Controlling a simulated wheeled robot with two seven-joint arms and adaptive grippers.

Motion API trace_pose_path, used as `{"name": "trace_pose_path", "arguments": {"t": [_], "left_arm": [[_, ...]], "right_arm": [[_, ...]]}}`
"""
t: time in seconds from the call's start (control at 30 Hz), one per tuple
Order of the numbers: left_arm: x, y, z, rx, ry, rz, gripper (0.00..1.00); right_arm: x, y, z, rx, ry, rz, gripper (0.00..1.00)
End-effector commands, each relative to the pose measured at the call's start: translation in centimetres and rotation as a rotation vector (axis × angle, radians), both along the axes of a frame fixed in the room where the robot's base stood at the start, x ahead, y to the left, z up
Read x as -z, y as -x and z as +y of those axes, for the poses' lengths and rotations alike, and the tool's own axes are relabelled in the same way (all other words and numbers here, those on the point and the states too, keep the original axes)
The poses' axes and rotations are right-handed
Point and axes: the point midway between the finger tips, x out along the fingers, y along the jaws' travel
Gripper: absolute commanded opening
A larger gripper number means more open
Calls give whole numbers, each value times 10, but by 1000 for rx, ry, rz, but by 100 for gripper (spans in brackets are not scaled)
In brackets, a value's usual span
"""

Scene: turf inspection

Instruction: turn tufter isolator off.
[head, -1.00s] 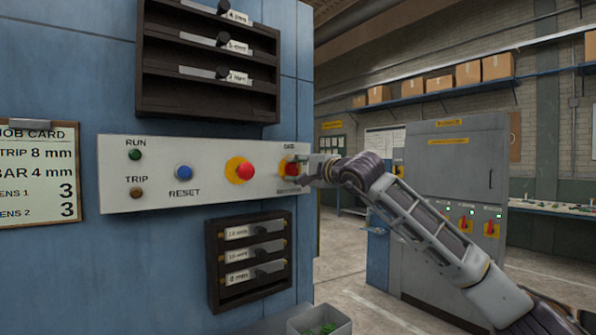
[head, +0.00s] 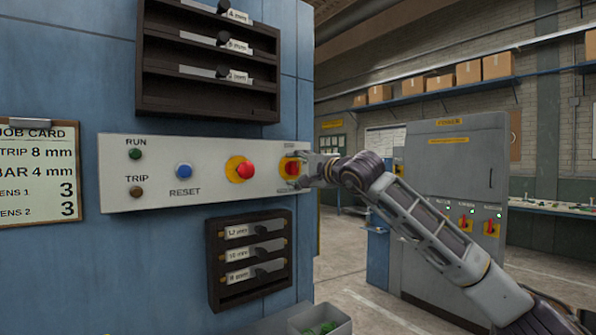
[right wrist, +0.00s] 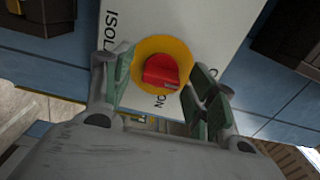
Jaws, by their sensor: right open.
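The isolator is a red rotary knob on a yellow disc (head: 291,168) at the right end of the white control panel (head: 215,188). In the right wrist view the red knob (right wrist: 161,71) lies between the fingers, with a word starting "ISOL" beside it and "ON" printed by the disc. My right gripper (head: 297,170) is open at the panel, its fingers on either side of the knob. In the right wrist view the fingers (right wrist: 160,90) stand apart from the knob, with gaps visible. My left gripper is not in view.
On the panel sit a red mushroom button (head: 245,171), a blue reset button (head: 184,171) and the run and trip lamps. Dark racks are above (head: 207,100) and below (head: 212,270) it. A grey cabinet (head: 455,170) stands at the back right, beyond clear floor.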

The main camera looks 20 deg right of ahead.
Motion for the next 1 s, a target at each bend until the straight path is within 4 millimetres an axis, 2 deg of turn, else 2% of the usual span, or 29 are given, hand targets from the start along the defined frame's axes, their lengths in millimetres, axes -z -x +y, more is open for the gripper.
{"name": "trace_pose_path", "arguments": {"t": [0.37,1.0], "left_arm": [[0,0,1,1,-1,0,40],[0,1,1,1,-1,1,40]], "right_arm": [[-1,7,-4,1,-1,-2,57],[0,67,-26,1,-1,0,57]]}}
